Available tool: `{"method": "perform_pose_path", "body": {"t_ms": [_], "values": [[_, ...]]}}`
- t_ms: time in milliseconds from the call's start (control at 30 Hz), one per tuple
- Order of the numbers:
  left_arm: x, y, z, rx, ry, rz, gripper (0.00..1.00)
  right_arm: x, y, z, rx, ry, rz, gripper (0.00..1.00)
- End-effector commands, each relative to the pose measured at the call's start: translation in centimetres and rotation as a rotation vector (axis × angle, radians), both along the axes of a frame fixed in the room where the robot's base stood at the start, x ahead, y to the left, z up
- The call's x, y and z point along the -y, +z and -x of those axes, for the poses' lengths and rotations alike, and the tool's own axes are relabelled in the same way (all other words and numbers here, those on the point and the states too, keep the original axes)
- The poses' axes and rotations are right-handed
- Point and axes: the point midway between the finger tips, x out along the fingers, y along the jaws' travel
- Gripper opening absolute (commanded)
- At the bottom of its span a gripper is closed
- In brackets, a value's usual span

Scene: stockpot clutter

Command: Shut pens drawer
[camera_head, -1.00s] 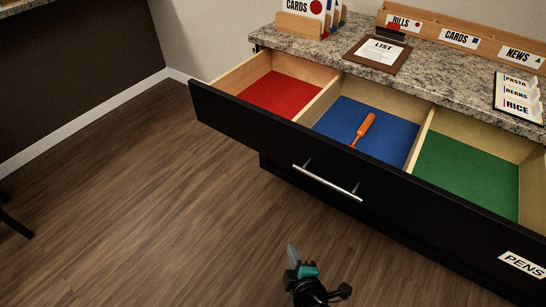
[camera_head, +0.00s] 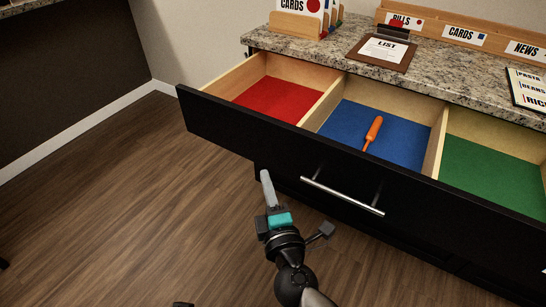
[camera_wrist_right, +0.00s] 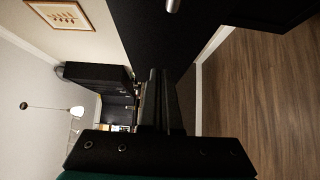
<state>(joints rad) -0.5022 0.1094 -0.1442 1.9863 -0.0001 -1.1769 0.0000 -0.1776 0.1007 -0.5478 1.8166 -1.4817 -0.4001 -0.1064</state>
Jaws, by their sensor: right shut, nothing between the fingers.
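The pens drawer (camera_head: 250,136) has a black front and stands pulled open below the counter. Inside are a red, a blue and a green compartment, with an orange pen-like object (camera_head: 373,131) lying in the blue one. A silver bar handle (camera_head: 342,196) is on the front. My right gripper (camera_head: 267,188) is shut and empty, in front of the drawer and left of the handle, apart from the handle. In the right wrist view its fingers (camera_wrist_right: 158,100) are together, and part of a metal handle (camera_wrist_right: 173,5) shows at the top. My left gripper is not in view.
The granite counter (camera_head: 440,80) holds a clipboard (camera_head: 382,52), a card holder (camera_head: 300,26), a labelled wooden rack (camera_head: 430,28) and a list card (camera_head: 527,88). The wooden floor (camera_head: 110,210) to the left is clear.

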Motion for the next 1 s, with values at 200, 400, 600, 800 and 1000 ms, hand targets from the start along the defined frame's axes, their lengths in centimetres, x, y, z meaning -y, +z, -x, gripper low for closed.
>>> {"method": "perform_pose_path", "body": {"t_ms": [200, 400, 600, 800, 1000], "values": [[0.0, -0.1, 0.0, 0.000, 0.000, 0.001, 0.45, -0.5, 0.1, -3.7, 0.001, -0.001, -0.001, 0.00], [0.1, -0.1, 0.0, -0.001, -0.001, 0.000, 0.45, 1.1, 0.0, -6.0, 0.000, -0.001, 0.001, 0.00], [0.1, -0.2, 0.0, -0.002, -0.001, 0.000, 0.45, 1.8, -0.1, -6.8, -0.002, 0.000, 0.000, 0.00], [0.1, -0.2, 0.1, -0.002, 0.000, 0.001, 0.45, 1.8, -0.1, -6.8, -0.002, 0.000, -0.001, 0.00], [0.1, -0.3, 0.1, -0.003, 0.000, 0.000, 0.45, 1.9, -0.1, -6.9, -0.001, -0.001, -0.001, 0.00]]}}
